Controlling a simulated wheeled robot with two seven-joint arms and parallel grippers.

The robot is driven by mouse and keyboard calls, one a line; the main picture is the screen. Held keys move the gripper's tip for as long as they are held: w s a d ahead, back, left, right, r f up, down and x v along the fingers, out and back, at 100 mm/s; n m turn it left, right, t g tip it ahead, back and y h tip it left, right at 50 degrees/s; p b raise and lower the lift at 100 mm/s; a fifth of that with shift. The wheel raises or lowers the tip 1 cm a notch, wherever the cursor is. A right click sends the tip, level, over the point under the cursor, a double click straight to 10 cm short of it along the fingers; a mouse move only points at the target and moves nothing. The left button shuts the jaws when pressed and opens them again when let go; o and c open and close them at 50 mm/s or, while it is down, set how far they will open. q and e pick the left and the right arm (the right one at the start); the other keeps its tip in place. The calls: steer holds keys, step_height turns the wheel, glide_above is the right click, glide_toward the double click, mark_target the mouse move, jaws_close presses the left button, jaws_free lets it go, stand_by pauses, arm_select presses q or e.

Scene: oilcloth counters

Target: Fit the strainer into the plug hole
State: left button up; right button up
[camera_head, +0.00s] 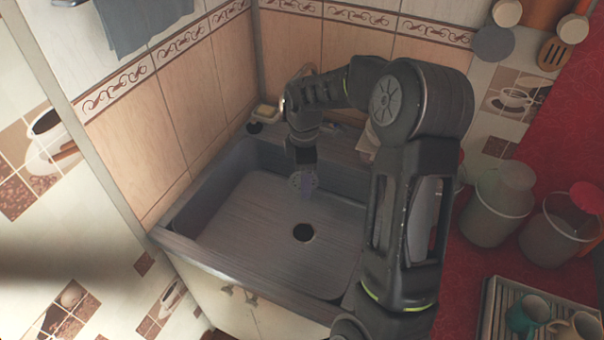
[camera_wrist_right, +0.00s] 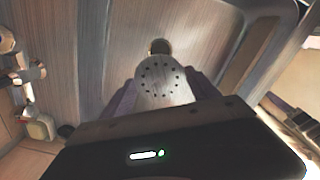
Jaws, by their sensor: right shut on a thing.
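The grey sink (camera_head: 225,258) has a dark round plug hole (camera_head: 303,232) in the middle of its floor. My right gripper (camera_head: 306,188) reaches down into the sink from the back and is shut on the strainer (camera_head: 297,181), a small pale disc with holes. The strainer is held apart from the plug hole, behind it in the head view. In the right wrist view the strainer (camera_wrist_right: 163,84) sits between my fingers, with its ring of small holes facing the camera. The plug hole (camera_wrist_right: 160,47) shows just beyond its edge, partly covered. My left gripper is not in view.
Tiled walls close in the back and left. My right arm hides part of the sink's right side. Buckets (camera_head: 497,209) and a tray (camera_head: 489,312) with mugs stand on the red counter at right.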

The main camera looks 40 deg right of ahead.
steer(key=shift+f, duration=0.1)
steer(key=b, duration=1.5)
glide_above(304, 236)
steer(key=f, duration=2.1)
steer(key=shift+w+f, duration=0.15)
steer(key=shift+w, duration=0.1)
steer(key=shift+d+f, duration=0.1)
steer(key=shift+f, duration=0.2)
steer(key=shift+f+b, duration=0.55)
steer(key=shift+b, duration=0.05)
steer(key=shift+s+f, duration=0.2)
steer(key=shift+f, duration=0.2)
stand_by(0.6)
steer(key=o, duration=1.4)
steer(key=shift+f, duration=0.1)
step_height(304, 236, up, 9)
steer(key=p, duration=0.5)
steer(key=shift+w+f, duration=0.2)
